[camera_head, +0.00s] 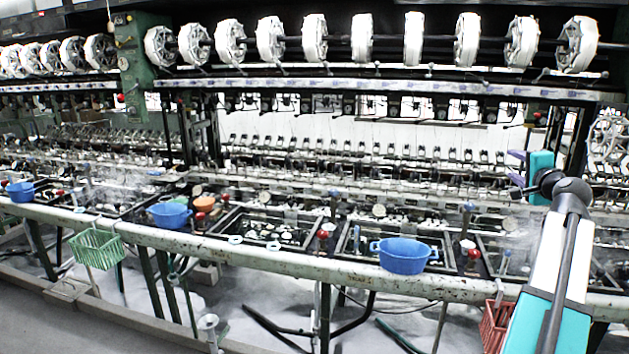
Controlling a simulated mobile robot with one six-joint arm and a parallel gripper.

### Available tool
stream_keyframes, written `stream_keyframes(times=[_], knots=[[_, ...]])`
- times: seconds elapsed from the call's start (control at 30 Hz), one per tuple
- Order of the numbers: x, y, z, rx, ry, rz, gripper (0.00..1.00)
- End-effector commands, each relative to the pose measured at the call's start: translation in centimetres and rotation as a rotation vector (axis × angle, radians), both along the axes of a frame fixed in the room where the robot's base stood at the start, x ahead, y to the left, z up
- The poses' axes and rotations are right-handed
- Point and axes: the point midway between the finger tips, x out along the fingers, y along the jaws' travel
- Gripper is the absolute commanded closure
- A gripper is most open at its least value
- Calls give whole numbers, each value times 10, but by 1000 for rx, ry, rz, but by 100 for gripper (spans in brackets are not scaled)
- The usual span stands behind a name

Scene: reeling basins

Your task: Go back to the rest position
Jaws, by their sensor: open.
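My arm, white and teal, rises from the lower right corner of the head view to a dark joint. Beyond the joint is a teal block, and my gripper (515,168) shows at its left side as small purple fingers. The fingers stand apart, and I see nothing between them. The gripper is above and behind the front rail, right of the large blue bowl, and appears clear of the basins. Part of the wrist is hidden behind the dark joint.
A blue bowl (404,256) sits at the rail (290,262); another blue bowl (169,215) and an orange bowl (204,203) stand farther left. A green basket (97,248) and a red basket (495,326) hang in front. White reels (362,38) line the top.

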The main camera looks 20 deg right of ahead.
Motion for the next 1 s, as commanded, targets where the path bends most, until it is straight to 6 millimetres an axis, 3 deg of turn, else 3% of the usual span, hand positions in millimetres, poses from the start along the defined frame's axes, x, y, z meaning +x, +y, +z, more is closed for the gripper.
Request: stream_keyframes(times=[0.2,0.5,0.8,1.0], knots=[[71,44,-71,69,45,100,56],[148,119,-177,148,139,219,56],[199,209,-286,205,264,339,56],[218,275,-359,226,365,424,56]])
